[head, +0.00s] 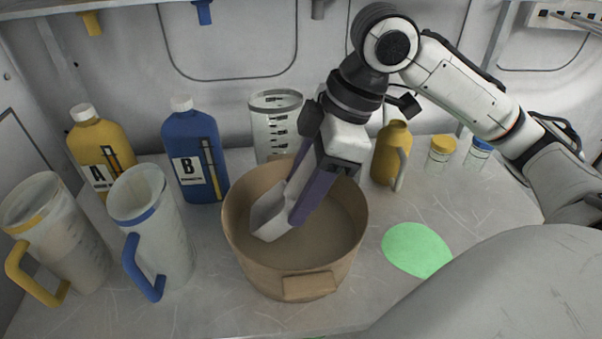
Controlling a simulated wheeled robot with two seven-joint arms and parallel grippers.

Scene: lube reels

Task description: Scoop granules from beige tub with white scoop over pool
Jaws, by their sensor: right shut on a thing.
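The beige tub (296,287) stands in the middle of the bench, with a tan fill inside that looks like granules. My right gripper (302,190) reaches down into the tub from above, its purple fingers shut on the white scoop (269,213). The scoop is tilted, with its mouth low inside the tub toward the left; whether it touches the fill is hard to tell. A flat green patch (416,249), perhaps the pool, lies on the bench to the right of the tub. My left gripper is not in view.
Two jugs, one with a yellow handle (58,238) and one with a blue handle (157,230), stand at left. Behind are yellow bottle A (92,146), blue bottle B (191,143), a clear measuring cup (273,121), an amber bottle (388,157) and two small jars (440,153).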

